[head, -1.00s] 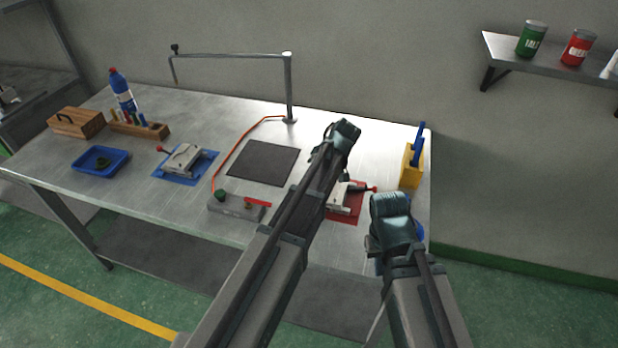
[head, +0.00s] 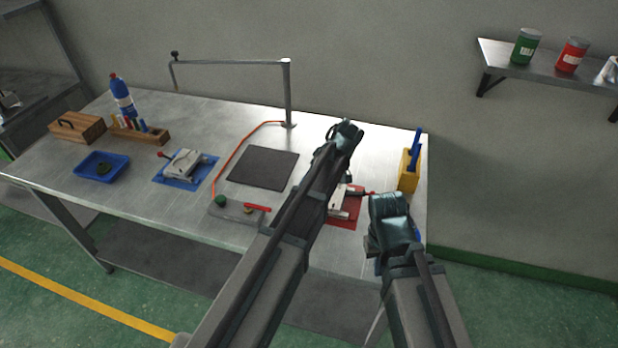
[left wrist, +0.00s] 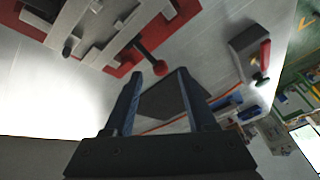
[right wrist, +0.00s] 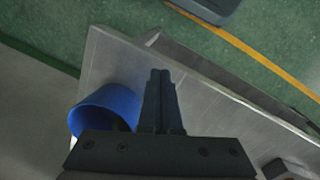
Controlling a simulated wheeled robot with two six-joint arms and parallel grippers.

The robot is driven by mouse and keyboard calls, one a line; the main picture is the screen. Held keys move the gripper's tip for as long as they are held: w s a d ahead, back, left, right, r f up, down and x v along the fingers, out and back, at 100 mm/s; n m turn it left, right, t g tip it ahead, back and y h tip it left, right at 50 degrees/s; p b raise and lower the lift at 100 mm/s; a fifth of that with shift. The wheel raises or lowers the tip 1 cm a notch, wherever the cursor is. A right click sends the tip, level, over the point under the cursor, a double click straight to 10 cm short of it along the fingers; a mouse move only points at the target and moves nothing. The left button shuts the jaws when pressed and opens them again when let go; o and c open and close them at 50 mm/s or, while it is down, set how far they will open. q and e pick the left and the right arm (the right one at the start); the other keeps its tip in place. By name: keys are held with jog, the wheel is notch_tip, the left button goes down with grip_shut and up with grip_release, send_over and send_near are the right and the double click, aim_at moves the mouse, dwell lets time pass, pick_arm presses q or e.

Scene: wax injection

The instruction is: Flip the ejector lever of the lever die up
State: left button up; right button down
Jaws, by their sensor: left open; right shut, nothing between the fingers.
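A grey metal die (head: 343,201) lies on a red mat (head: 350,220), partly hidden behind my left arm in the head view. The die (left wrist: 101,20) also shows at the top of the left wrist view. My left gripper (left wrist: 160,76) is open and empty. In the head view its wrist (head: 340,140) is above the table beyond the red mat. My right gripper (right wrist: 160,74) is shut and empty near the table's right end. I cannot tell the lever's exact angle.
Another die (head: 184,164) with a red-ball lever lies on a blue mat (head: 203,180). A dark pad (head: 263,167), a grey block with a red handle (head: 236,211) and a yellow holder (head: 409,172) are on the table. A blue round container (right wrist: 106,108) is beside my right gripper.

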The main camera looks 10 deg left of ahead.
pick_arm(q)
jog(key=p+v, duration=0.9)
jog(key=v, duration=0.2)
jog(key=shift+r, duration=0.25)
jog(key=shift+s+d, duration=0.1)
jog(key=s+a+f+m+h, duration=0.1)
jog(key=s+a+m+h, duration=0.15)
jog(key=s+m, duration=0.4)
jog(key=s+a+f+m+h, duration=0.1)
jog(key=s+a+m+h, duration=0.2)
jog(key=s, duration=0.7)
jog(key=s+d+f+m+g+y+b, duration=0.1)
jog(key=s+d+m, duration=0.3)
jog(key=d, duration=0.7)
jog(key=shift+s+d+f+m+b, duration=0.4)
jog(key=shift+s+f, duration=0.2)
jog(key=shift+s, duration=0.5)
jog(key=shift+y, duration=0.25)
